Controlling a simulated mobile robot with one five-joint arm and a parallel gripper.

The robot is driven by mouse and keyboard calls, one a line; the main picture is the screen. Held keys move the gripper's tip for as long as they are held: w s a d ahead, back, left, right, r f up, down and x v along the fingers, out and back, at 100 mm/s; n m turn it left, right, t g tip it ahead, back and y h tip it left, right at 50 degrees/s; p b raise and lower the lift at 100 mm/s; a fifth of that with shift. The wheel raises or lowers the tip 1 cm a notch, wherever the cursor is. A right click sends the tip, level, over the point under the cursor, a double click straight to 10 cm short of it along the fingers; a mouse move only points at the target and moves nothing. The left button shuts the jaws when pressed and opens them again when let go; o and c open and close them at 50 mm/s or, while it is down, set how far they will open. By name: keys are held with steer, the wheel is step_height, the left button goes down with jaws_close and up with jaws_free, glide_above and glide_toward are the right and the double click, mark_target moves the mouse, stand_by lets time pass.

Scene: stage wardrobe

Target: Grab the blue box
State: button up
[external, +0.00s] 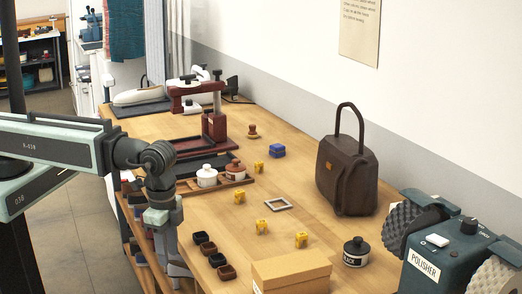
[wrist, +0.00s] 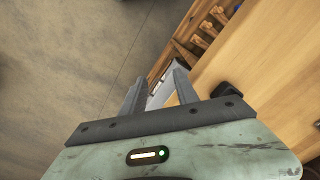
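The blue box (external: 277,151) is small and sits on the wooden table, left of the brown handbag and towards the back. It does not show in the wrist view. My gripper (external: 178,272) points down at the table's left edge in the external view, well apart from the blue box. In the wrist view my gripper (wrist: 158,85) has its two fingers apart, with nothing seen held between them. The table edge and the floor lie beyond the fingers there.
A brown handbag (external: 347,170), a grey frame (external: 278,204) and several yellow pieces (external: 259,166) stand around the table. Small dark bowls (external: 208,249) are near my gripper. A cardboard box (external: 291,273), a black jar (external: 356,251) and a polisher (external: 445,260) are in front.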

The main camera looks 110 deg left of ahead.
steer(key=o, duration=0.7)
steer(key=shift+c, duration=0.2)
